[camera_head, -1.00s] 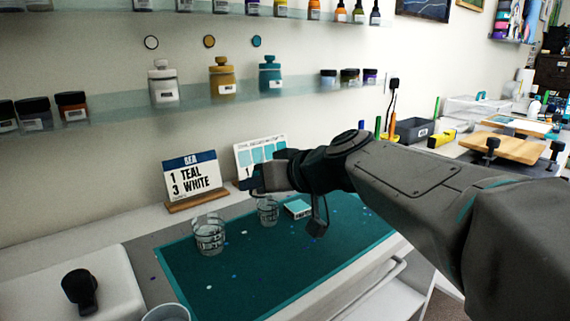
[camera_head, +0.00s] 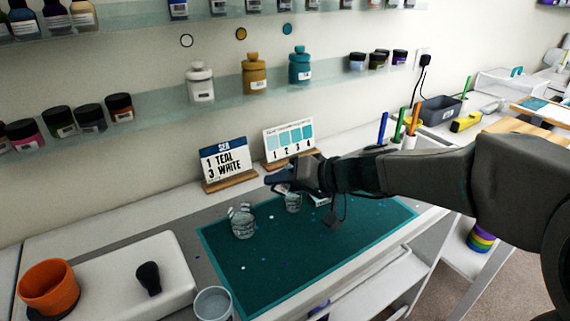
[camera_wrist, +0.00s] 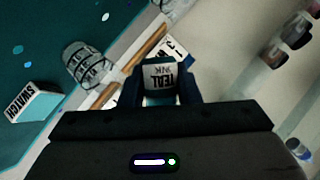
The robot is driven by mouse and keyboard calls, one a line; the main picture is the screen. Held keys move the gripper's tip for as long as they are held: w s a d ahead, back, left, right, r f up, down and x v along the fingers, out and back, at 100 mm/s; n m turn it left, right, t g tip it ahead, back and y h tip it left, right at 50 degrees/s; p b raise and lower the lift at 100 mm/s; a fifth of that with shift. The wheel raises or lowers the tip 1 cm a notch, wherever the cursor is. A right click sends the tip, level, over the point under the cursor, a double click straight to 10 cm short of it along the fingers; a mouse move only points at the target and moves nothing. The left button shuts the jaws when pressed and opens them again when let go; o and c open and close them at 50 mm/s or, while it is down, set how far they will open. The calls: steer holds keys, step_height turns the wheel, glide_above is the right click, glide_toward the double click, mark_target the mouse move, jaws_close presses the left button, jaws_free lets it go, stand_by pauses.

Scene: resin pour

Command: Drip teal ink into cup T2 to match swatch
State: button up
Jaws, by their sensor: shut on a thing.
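My gripper (camera_head: 283,180) is shut on a small bottle (camera_wrist: 160,80) labelled TEAL INK, seen between the fingers in the wrist view. In the head view the gripper is above and close to the right-hand clear cup (camera_head: 292,203); this cup also shows in the wrist view (camera_wrist: 86,64). A second clear cup (camera_head: 242,221) stands to its left on the teal mat (camera_head: 300,258). I cannot read the cup marks. The swatch block (camera_wrist: 36,102) lies on the mat beside the right-hand cup, partly hidden by my arm in the head view. No falling drop is visible.
A card (camera_head: 224,160) reading SEA, 1 TEAL, 3 WHITE and a colour chart (camera_head: 289,138) stand behind the mat. Another cup (camera_head: 213,303), a dark brush-like object (camera_head: 148,278) and an orange pot (camera_head: 48,287) are at front left. The mat's front is mostly clear.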

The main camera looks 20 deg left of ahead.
steer(key=p, duration=0.2)
steer(key=m+g+p, duration=0.1)
steer(key=p, duration=0.1)
steer(key=shift+s+r+y+p, duration=0.25)
steer(key=shift+s+y+p, duration=0.05)
steer(key=shift+s, duration=0.05)
steer(key=shift+s+a+f+m+g, duration=0.15)
steer(key=shift+f+m+g, duration=0.25)
steer(key=shift+m+g, duration=0.15)
steer(key=shift+s+f+m+g+y, duration=0.1)
steer(key=shift+f+m+g+y, duration=0.2)
steer(key=shift+m, duration=0.35)
steer(key=shift+s+f+m+g+y, duration=0.1)
steer(key=shift+m+g+y, duration=0.3)
steer(key=shift+m, duration=0.2)
steer(key=shift+r+m+g+y+p, duration=0.15)
steer(key=shift+m+g+y+p, duration=0.15)
steer(key=shift+m, duration=0.2)
steer(key=shift+s+r, duration=0.1)
steer(key=shift+r, duration=0.05)
steer(key=shift+r+m+g+p, duration=0.15)
steer(key=shift+m+g+p, duration=0.1)
steer(key=shift+m+p, duration=0.3)
steer(key=shift+r+y, duration=0.1)
steer(key=shift+y, duration=0.2)
